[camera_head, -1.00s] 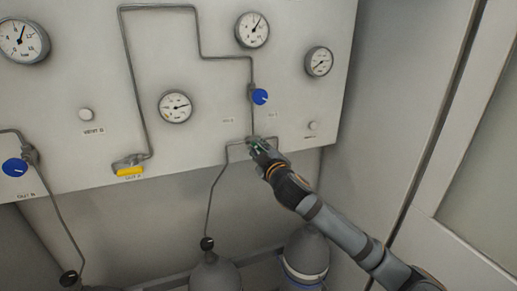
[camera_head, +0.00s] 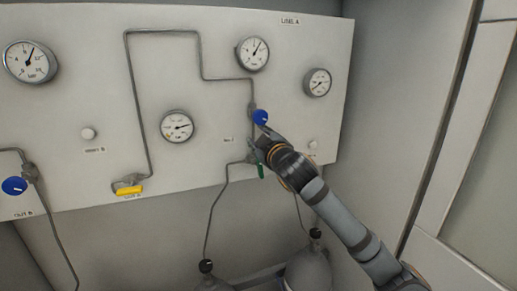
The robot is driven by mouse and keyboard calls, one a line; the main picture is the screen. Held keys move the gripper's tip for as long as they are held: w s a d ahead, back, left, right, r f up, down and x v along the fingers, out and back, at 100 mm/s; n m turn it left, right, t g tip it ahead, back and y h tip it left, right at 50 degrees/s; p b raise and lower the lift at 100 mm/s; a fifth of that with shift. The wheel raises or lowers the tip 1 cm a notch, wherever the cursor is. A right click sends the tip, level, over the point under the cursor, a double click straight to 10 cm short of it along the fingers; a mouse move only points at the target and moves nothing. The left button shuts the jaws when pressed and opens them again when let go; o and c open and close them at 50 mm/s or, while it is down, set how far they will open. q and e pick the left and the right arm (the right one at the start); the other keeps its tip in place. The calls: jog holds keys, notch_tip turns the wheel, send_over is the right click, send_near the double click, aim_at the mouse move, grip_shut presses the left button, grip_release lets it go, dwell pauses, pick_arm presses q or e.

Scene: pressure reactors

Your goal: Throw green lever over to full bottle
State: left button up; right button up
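The green lever (camera_head: 261,170) is on the lower part of the panel, below a blue knob (camera_head: 260,117). Only a small green piece shows, pointing down, beside my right gripper. My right gripper (camera_head: 262,140) is in front of the panel between the blue knob and the lever. It hides part of the valve, and its finger gap is too small to judge. Two grey bottles stand below: the left bottle (camera_head: 213,284) and the right bottle (camera_head: 308,270), each with a pipe up towards the valve. I cannot tell which is full. My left gripper is out of view.
The panel (camera_head: 220,105) carries pipes, a yellow lever (camera_head: 129,190), another blue knob (camera_head: 14,186) and several gauges, including a right gauge (camera_head: 318,82) and a middle gauge (camera_head: 252,54). A side wall (camera_head: 400,95) stands right of my forearm.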

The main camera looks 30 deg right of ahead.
aim_at(261, 166)
jog(key=s+a+f+m+b, duration=0.2)
jog(key=s+f+m+b, duration=0.7)
jog(key=b, duration=1.1)
jog(key=w+p, duration=0.1)
jog(key=p, duration=0.1)
jog(key=w+p, duration=0.1)
jog(key=p, duration=0.1)
jog(key=w+d+n+p, duration=0.1)
jog(key=p, duration=0.1)
jog(key=shift+w+r, duration=0.25)
jog(key=shift+w, duration=0.1)
jog(key=p+x, duration=0.2)
jog(key=x, duration=0.1)
jog(key=p+x, duration=0.1)
jog(key=shift+w+d+f, duration=0.15)
jog(key=shift+f, duration=0.15)
jog(key=shift+w+d+f+p, duration=0.2)
jog(key=shift+w+p, duration=0.25)
jog(key=shift+w, duration=0.15)
jog(key=shift+c, duration=0.4)
grip_shut()
